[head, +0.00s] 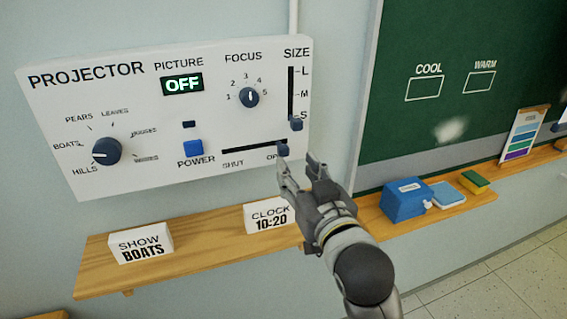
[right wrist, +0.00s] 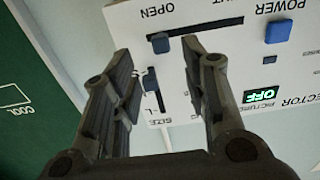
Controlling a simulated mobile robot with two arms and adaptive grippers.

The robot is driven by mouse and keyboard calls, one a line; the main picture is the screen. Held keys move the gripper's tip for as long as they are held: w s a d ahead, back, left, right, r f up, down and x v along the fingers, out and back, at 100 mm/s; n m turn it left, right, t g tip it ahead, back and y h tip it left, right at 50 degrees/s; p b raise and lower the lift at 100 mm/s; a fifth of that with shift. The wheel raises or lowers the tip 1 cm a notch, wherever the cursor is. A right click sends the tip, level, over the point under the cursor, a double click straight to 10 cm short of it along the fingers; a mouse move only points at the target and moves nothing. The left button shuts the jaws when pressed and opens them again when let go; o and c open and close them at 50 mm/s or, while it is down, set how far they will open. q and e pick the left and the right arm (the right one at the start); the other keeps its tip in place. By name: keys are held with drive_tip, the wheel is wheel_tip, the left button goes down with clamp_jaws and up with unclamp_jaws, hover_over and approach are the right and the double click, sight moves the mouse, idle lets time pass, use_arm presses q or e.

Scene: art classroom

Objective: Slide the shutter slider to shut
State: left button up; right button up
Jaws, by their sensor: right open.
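The shutter slider knob (head: 283,149) is a small blue block at the right, OPEN end of a black horizontal slot (head: 250,148) on the white projector panel (head: 140,90). SHUT is printed at the slot's left end. My right gripper (head: 298,161) is open and empty, just below and right of the knob. In the right wrist view, which shows the panel upside down, the knob (right wrist: 160,42) lies beyond and between the fingertips. I cannot tell whether a finger touches it. My left gripper is not in view.
The blue size slider knob (head: 295,123) sits at S, close above the shutter knob. A power button (head: 193,147) and two dials are to the left. A wooden shelf (head: 190,245) below holds the SHOW BOATS sign (head: 141,243) and CLOCK sign (head: 268,214), the latter partly behind my gripper.

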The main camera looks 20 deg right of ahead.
sight(285, 152)
drive_tip(key=w, duration=0.6)
drive_tip(key=shift+w+a+r+p, duration=0.1)
drive_tip(key=shift+w+a+p, duration=0.05)
drive_tip(key=shift+w+p, duration=0.2)
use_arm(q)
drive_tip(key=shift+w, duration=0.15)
use_arm(e)
drive_tip(key=shift+w, duration=0.85)
clamp_jaws()
